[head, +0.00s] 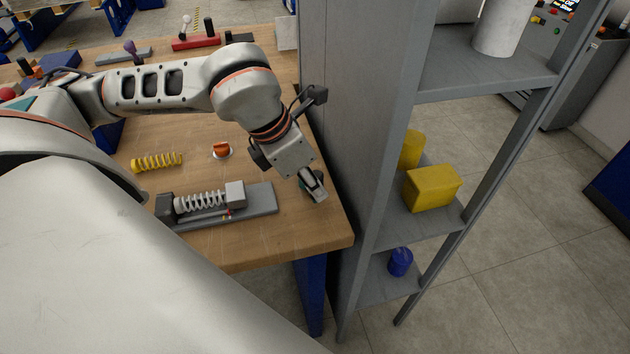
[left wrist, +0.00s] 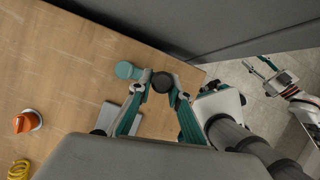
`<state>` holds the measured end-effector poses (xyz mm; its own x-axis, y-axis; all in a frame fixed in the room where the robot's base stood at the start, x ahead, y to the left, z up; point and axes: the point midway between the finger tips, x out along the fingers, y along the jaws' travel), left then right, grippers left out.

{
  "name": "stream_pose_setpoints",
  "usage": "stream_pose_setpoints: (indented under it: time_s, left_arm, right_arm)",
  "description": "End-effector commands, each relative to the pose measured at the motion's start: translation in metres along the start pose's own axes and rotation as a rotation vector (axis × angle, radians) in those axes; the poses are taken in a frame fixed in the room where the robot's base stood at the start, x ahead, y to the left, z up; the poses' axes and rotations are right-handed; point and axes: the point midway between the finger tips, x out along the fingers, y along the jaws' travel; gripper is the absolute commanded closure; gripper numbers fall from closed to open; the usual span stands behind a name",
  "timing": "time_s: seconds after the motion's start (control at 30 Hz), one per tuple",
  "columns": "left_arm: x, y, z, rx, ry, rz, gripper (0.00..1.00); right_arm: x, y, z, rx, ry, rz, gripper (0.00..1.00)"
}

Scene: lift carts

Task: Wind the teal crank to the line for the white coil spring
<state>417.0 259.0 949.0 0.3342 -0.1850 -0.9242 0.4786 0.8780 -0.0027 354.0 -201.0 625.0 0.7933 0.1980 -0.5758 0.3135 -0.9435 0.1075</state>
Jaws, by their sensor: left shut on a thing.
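The white coil spring (head: 200,203) lies between grey end blocks on a grey base plate (head: 262,199) at the table's front. Small red and yellow marks show beside the spring's right end; I cannot make out which is the line. The teal crank (left wrist: 126,70) is right of the plate, mostly hidden behind my left gripper in the head view. My left gripper (head: 317,194) is shut on the crank's dark knob (left wrist: 162,82), which shows between its fingers in the left wrist view. My right gripper (left wrist: 262,65) is small there, over the floor, its fingers apart and empty.
A tall grey shelf (head: 355,130) stands close to the right of the table, near my left wrist. A yellow spring (head: 157,162) and an orange knob (head: 221,150) are behind the plate. Yellow and blue items sit on the shelf.

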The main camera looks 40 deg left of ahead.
Motion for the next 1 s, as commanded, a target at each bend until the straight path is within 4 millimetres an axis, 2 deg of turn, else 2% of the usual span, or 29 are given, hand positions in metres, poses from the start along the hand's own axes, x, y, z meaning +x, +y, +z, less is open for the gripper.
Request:
stream_pose_setpoints:
  time_s: [0.07,0.1,0.17,0.57,0.67,1.0]
  left_arm:
    - [0.000,-0.002,-0.002,0.000,0.006,-0.004,1.00]
    - [0.000,-0.001,-0.002,0.000,0.005,-0.003,0.74]
    - [0.000,-0.001,-0.001,0.000,0.004,-0.002,0.62]
    - [-0.004,0.001,0.002,-0.002,-0.001,0.003,0.62]
    - [-0.014,0.002,0.007,-0.002,-0.003,0.003,0.62]
    - [-0.070,0.001,0.030,-0.001,-0.004,0.003,0.62]
  right_arm:
    - [0.000,0.000,0.000,0.000,0.000,0.000,0.60]
    - [0.000,0.000,0.000,0.000,0.000,0.000,0.60]
    - [0.000,0.000,0.000,0.000,0.000,0.000,0.60]
    - [0.001,0.001,0.004,-0.003,-0.007,0.001,0.60]
    - [0.000,0.001,0.003,-0.002,-0.005,0.000,0.60]
    - [0.000,0.000,0.002,-0.001,-0.004,0.000,0.60]
